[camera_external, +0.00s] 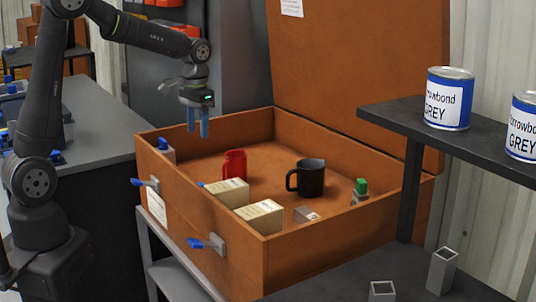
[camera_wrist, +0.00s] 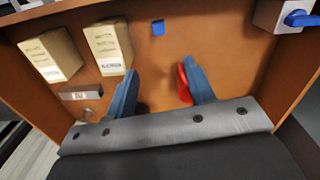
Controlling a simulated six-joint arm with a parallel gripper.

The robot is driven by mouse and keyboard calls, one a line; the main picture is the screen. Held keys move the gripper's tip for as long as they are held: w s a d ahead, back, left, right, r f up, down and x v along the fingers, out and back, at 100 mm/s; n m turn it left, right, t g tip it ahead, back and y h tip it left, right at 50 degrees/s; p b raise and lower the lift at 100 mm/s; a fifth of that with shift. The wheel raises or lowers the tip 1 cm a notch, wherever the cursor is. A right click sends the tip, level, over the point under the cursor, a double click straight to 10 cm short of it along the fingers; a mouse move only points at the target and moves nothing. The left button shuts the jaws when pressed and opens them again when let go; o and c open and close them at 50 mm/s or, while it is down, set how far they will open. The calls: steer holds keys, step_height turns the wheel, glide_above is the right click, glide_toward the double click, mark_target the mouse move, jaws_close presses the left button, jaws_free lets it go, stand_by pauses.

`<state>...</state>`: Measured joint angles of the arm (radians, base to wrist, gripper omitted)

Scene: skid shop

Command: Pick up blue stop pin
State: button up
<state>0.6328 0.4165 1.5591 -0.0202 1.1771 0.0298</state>
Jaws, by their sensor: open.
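A small blue piece (camera_wrist: 158,27), which looks like the blue stop pin, lies in the orange-brown case near its wall in the wrist view. In the external view only a bit of blue (camera_external: 200,183) shows beside a cream box, partly hidden by the case's front wall. My gripper (camera_external: 197,132) is open and empty, with its blue fingers pointing down above the left part of the case. In the wrist view my gripper (camera_wrist: 161,70) has its fingers spread, and the blue piece shows beyond the gap between them.
Two cream boxes (camera_external: 227,192) (camera_external: 258,217), a red object (camera_external: 234,165), a dark mug (camera_external: 309,178), a metal block (camera_external: 306,214) and a green-topped part (camera_external: 360,188) are in the case (camera_external: 317,248). Blue-handled latches (camera_external: 207,244) stick out in front. A shelf with cans (camera_external: 449,98) is at right.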

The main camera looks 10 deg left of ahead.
steer(key=m, duration=0.1)
glide_above(200, 183)
step_height(200, 183, down, 12)
steer(key=shift+w+d+f, duration=0.1)
steer(key=shift+d, duration=0.05)
steer(key=shift+s+f, duration=0.2)
steer(key=shift+f, duration=2.5)
steer(key=shift+c, duration=0.4)
steer(key=c, duration=1)
